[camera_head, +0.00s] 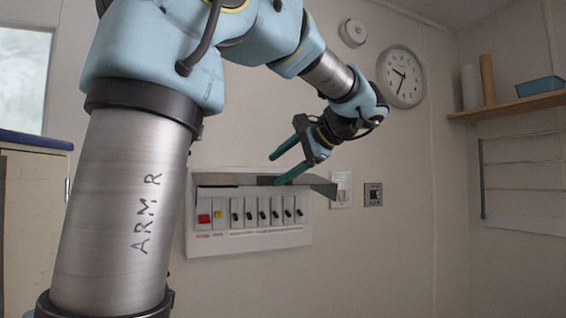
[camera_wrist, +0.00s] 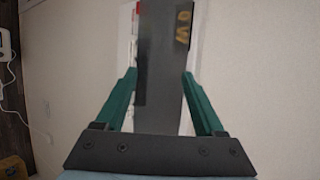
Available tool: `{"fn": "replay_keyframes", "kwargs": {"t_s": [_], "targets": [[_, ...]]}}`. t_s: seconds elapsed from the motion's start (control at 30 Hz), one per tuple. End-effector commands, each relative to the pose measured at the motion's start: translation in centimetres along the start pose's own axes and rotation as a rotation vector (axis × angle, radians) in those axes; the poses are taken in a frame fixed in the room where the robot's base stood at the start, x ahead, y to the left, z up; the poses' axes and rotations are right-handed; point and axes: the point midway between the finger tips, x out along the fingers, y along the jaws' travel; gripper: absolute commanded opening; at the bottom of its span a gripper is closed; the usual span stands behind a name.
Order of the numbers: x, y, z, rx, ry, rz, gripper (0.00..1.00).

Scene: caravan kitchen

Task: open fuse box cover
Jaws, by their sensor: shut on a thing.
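The fuse box (camera_head: 280,238) is a white panel on the wall, with a red switch, a yellow button and several black breakers in a row. Its grey cover (camera_head: 322,187) is lifted and juts out above the switches, leaving them exposed. My gripper (camera_head: 275,170) is at the cover from the right and above, one green finger higher than the other. In the wrist view the dark cover (camera_wrist: 163,95) lies between the two green fingers of my gripper (camera_wrist: 158,74). My gripper is shut on the cover; the exact contact is partly hidden.
A white switch (camera_head: 341,190) and a dark socket (camera_head: 373,194) are on the wall to the right. A round clock (camera_head: 401,77) hangs above. A wooden shelf (camera_head: 510,107) and a wire rack (camera_head: 520,175) are at the far right. My arm covers much of the left.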

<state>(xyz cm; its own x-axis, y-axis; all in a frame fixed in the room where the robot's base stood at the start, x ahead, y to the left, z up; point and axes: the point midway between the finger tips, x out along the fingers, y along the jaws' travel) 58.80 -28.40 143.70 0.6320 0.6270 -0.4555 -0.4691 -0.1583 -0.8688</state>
Motion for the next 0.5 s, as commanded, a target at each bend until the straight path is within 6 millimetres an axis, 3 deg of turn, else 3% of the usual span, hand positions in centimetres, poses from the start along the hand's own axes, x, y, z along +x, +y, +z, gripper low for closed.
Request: {"fn": "replay_keyframes", "kwargs": {"t_s": [0.03,0.27,0.37,0.5], "targets": [[0.8,-0.5,0.0,-0.008,-0.007,-0.011,0.35],[0.7,-0.6,0.0,-0.012,-0.005,-0.012,0.35],[0.1,-0.5,0.0,-0.013,-0.004,-0.012,0.35],[-2.2,-0.2,-0.1,-0.012,0.001,-0.011,0.35]]}}
